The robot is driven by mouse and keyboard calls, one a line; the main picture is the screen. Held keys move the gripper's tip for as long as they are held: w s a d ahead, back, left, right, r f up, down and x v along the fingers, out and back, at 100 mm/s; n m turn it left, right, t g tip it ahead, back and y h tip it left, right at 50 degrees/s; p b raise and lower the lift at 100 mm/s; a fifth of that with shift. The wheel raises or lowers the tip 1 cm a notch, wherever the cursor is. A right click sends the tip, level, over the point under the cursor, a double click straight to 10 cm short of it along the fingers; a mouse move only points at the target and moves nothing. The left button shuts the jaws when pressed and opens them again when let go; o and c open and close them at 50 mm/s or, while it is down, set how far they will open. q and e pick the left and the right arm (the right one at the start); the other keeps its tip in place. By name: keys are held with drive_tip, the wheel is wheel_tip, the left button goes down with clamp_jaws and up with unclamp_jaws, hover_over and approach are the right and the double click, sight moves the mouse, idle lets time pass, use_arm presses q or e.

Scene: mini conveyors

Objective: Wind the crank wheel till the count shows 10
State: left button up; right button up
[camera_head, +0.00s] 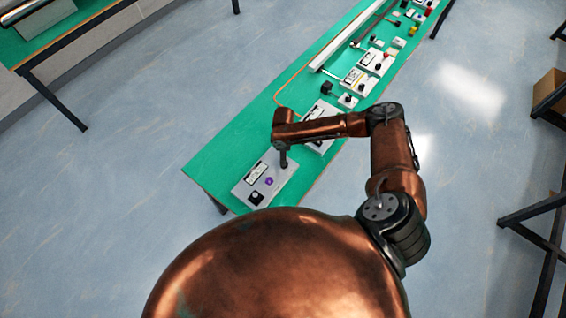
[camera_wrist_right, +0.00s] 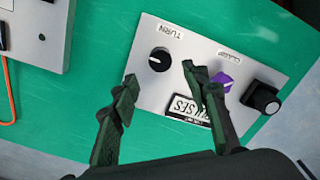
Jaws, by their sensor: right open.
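A light grey control box (camera_head: 247,189) stands on the green bench; it also shows in the right wrist view (camera_wrist_right: 245,62). On it, a round black knob (camera_wrist_right: 159,59) with a white line is labelled TURN; I cannot tell for sure that it is the crank wheel. A counter plate (camera_wrist_right: 186,108) with the word PULSES is partly hidden by a finger, and its count is not readable. My right gripper (camera_wrist_right: 159,76) is open, its fingertips on either side of the TURN knob and apart from it in the picture. My left gripper is not in view.
The box also carries a purple knob (camera_wrist_right: 222,82) and a black knob (camera_wrist_right: 263,98), near the right finger. More grey boxes and a conveyor (camera_head: 340,42) line the green bench (camera_head: 222,150) farther back. An orange cable (camera_head: 279,88) lies on it.

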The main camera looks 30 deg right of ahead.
wheel_tip(320, 180, down, 6)
drive_tip(key=shift+a+f, duration=0.1)
drive_tip(key=shift+f, duration=0.15)
drive_tip(key=shift+c, duration=0.6)
drive_tip(key=shift+s, duration=0.1)
clamp_jaws()
drive_tip(key=shift+p, duration=0.3)
drive_tip(key=m+p, duration=0.2)
drive_tip(key=m, duration=0.1)
drive_tip(key=shift+r+m, duration=0.1)
drive_tip(key=shift+m, duration=0.2)
drive_tip(key=shift+m+p, duration=1.15)
drive_tip(key=shift+m, duration=0.55)
